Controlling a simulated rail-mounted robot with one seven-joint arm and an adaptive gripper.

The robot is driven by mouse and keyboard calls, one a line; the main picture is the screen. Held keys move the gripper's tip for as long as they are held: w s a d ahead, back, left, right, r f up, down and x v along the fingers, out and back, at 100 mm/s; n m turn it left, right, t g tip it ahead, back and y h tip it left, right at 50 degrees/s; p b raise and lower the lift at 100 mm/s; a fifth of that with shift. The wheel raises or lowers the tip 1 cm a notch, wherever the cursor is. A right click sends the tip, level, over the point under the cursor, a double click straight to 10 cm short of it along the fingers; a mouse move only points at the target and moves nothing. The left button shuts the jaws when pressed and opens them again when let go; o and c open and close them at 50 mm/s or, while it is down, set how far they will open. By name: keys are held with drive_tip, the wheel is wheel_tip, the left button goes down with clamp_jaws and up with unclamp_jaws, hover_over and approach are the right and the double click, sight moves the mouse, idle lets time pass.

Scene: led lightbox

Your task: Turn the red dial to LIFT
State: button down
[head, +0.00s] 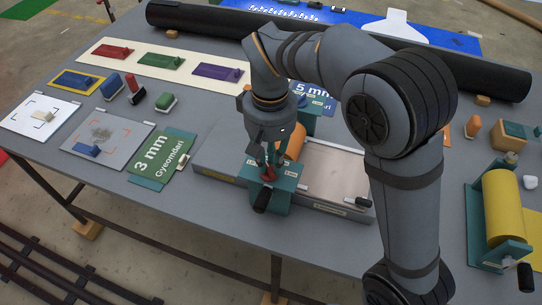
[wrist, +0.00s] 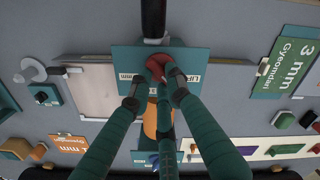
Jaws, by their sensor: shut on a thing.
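The red dial (head: 268,173) sits on the teal end block (head: 283,200) of a small press with an orange roller (head: 291,146). In the wrist view the red dial (wrist: 157,67) has a lobe reaching left. My gripper (head: 265,163) comes down from above. In the wrist view my gripper (wrist: 156,82) has its dark fingertips closed around the dial's near side. White labels lie around the dial; the one at right reads in part like LIFT (wrist: 196,76), and one at left ends in MM (wrist: 126,77). The fingers partly hide the dial and the labels.
A black crank handle (head: 262,200) sticks out just in front of the dial. A green 3 mm card (head: 162,158) lies to the left and a pale press bed (head: 335,170) to the right. A yellow roller unit (head: 502,210) stands at far right.

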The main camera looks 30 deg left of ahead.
sight(269, 165)
drive_tip(key=shift+a+n+p, duration=0.2)
drive_tip(key=shift+n+p, duration=0.6)
drive_tip(key=shift+n, duration=1.5)
drive_tip(key=c, duration=1.9)
unclamp_jaws()
drive_tip(key=shift+r, duration=0.1)
wheel_tip(269, 165, up, 12)
